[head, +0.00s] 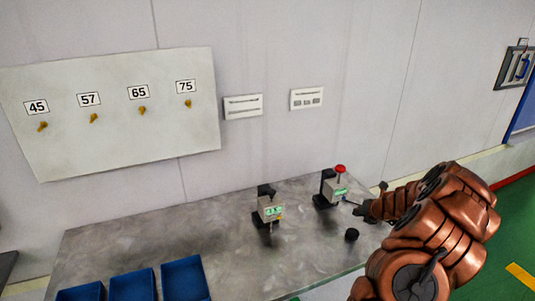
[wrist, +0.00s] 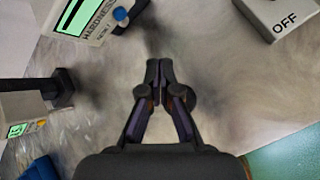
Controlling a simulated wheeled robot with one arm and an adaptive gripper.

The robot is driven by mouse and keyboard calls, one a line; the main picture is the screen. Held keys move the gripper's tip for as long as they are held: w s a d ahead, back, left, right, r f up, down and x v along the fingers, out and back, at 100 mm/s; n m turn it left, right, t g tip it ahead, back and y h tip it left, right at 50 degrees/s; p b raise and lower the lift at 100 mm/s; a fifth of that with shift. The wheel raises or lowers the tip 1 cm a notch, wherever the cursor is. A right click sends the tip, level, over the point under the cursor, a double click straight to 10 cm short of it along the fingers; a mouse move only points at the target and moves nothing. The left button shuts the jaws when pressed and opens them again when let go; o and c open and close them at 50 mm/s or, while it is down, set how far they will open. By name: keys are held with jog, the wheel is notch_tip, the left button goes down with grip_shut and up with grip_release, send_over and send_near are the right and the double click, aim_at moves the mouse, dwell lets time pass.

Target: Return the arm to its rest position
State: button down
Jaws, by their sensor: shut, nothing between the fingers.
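My copper arm reaches in from the right in the head view. My gripper (head: 362,211) is over the right part of the grey table (head: 110,245), beside the right-hand tester. In the wrist view my gripper (wrist: 160,68) has its dark fingertips together with nothing between them. Blurred table surface shows around the fingers.
Another tester (head: 270,209) is further left. An OFF box (wrist: 280,14) is near.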

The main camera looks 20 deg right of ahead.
jog(key=w+a+r+n+y, duration=0.15)
jog(key=a+r+n, duration=0.3)
jog(key=a, duration=0.45)
jog(key=w+a+r+n+y, duration=0.15)
jog(key=a+r+n, duration=0.35)
jog(key=a, duration=0.5)
jog(key=w+a+r+n+y, duration=0.1)
jog(key=a+r+n+y, duration=0.25)
jog(key=a+n, duration=0.4)
jog(key=s+a+r+n+g, duration=0.2)
jog(key=s+a+n, duration=0.1)
jog(key=a, duration=0.3)
jog(key=s+a+r+n+g, duration=0.1)
jog(key=s+a+n, duration=0.2)
jog(key=a, duration=0.3)
jog(key=s+a+r+n+g+h+b, duration=0.1)
jog(key=s+a+n+g, duration=0.1)
jog(key=s+a+n, duration=0.5)
jog(key=s+a+n+g, duration=0.3)
jog(key=s+n, duration=0.2)
jog(key=s, duration=0.5)
jog(key=s+d+n+g+h, duration=0.1)
jog(key=s+d+n+h, duration=0.1)
jog(key=s+n, duration=0.3)
jog(key=s+d+n+g+h, duration=0.1)
jog(key=s+n, duration=0.3)
jog(key=s, duration=0.8)
jog(key=shift+s+d+n+g+h+b, duration=0.3)
jog(key=shift+s+d+n+h, duration=0.1)
jog(key=shift+d+h, duration=0.3)
